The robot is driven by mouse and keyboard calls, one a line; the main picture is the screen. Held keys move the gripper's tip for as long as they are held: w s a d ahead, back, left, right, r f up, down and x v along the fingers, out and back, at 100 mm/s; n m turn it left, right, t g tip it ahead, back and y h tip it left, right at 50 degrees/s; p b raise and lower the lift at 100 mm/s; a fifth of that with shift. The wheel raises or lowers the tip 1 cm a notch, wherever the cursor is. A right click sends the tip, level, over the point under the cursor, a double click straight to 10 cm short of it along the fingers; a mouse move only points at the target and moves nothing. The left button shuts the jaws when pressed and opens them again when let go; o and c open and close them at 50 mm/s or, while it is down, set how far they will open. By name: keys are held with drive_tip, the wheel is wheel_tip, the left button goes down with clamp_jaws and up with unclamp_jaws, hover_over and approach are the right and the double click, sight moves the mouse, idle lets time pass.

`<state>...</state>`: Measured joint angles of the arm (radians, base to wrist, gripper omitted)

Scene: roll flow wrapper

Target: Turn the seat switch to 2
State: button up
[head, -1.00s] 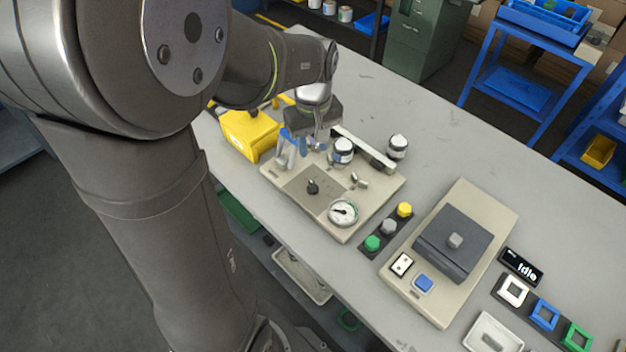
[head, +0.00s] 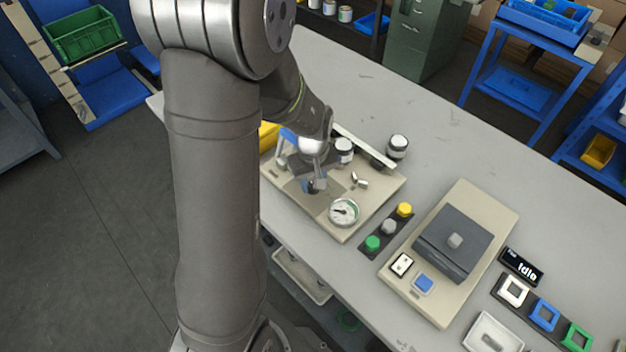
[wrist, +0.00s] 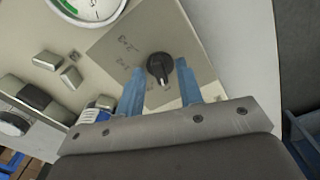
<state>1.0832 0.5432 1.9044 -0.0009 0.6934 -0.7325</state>
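The seat switch is a black round knob (wrist: 159,66) with a pale pointer mark, on a grey plate (wrist: 110,55) with small markings too blurred to read. In the wrist view its pointer faces down toward my gripper. My gripper (wrist: 158,72) is open, its two blue fingers apart with the knob showing between their tips. I cannot tell whether either finger touches it. In the head view my gripper (head: 313,186) is low over the beige panel (head: 345,233), mostly hiding the knob.
A dial gauge (head: 344,212) and small metal blocks (head: 358,180) sit close to the knob. Black-and-white canisters (head: 397,147) stand behind. A button strip (head: 388,227) and a beige machine with a grey block (head: 455,243) lie to the right. The table's far part is clear.

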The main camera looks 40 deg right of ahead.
clamp_jaws()
drive_tip(key=shift+m, duration=3.4)
unclamp_jaws()
drive_tip(key=shift+r, duration=0.1)
